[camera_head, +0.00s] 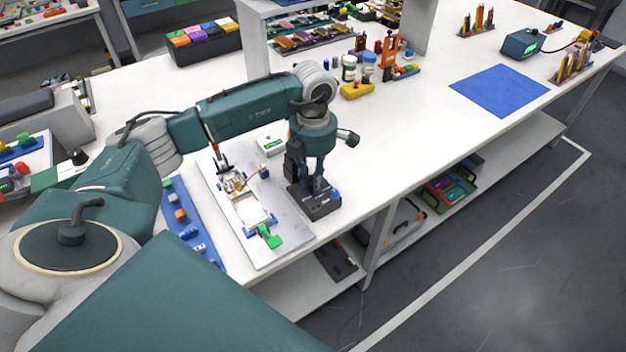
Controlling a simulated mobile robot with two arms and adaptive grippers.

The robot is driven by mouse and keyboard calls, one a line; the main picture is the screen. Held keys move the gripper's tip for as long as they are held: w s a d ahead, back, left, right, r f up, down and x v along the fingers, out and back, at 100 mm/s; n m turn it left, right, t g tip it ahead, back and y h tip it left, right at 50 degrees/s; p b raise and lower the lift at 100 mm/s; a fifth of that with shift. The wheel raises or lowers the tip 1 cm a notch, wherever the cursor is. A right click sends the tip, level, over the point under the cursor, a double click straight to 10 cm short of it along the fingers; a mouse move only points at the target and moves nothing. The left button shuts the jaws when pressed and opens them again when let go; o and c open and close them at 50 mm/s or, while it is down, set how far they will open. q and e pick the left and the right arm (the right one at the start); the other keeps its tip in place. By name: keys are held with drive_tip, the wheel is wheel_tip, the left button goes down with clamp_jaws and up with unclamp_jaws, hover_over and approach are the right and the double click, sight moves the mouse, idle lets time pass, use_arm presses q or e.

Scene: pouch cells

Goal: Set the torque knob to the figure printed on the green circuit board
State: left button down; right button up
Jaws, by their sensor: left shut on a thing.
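My left gripper (316,189) points down at a small dark box (322,209) at the front edge of the white table. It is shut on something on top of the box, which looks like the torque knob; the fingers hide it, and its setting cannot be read. A small green piece (270,237) lies at the front end of a pale plate, left of the box. I cannot tell whether it is the green circuit board, and no figure is readable. My right gripper is not in view.
The pale plate (266,257) carries a small fixture. A white box with a green label (270,145) stands behind it, and a blue strip (178,196) lies to its left. A yellow block (357,90) and jars stand farther back. A blue mat (499,90) lies bare at right.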

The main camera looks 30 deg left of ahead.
use_arm(q)
drive_tip(key=shift+w+r+n, duration=0.1)
drive_tip(key=shift+n, duration=0.2)
drive_tip(key=c, duration=1.5)
unclamp_jaws()
wheel_tip(320, 180, up, 12)
drive_tip(key=shift+f, duration=0.1)
